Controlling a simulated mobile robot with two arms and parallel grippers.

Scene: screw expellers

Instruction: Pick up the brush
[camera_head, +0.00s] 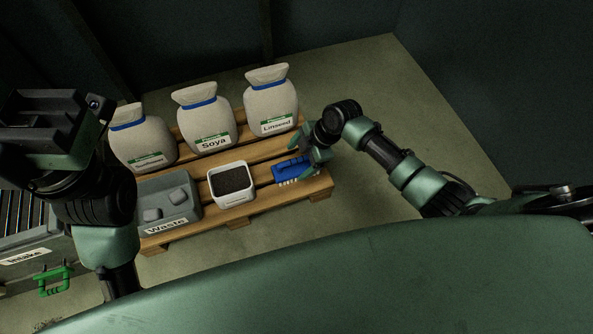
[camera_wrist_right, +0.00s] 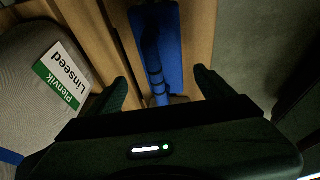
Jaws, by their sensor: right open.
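The blue brush (camera_head: 292,170) lies on the right end of the wooden pallet, with pale bristles along its front edge. In the right wrist view the brush (camera_wrist_right: 168,50) shows as a blue strip running away from me, between the fingers. My right gripper (camera_head: 306,168) is at the brush from the right. In the wrist view the right gripper (camera_wrist_right: 162,90) is open, its two fingers apart on either side of the brush handle. My left arm is at the left of the head view; its gripper points away and its fingertips cannot be made out.
The pallet (camera_head: 240,218) also bears a white tub of dark material (camera_head: 231,181), a grey Waste bin (camera_head: 168,198), and sacks labelled Soya (camera_head: 204,120) and Linseed (camera_head: 271,100), with another sack (camera_head: 140,138) at left. Floor is clear at right.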

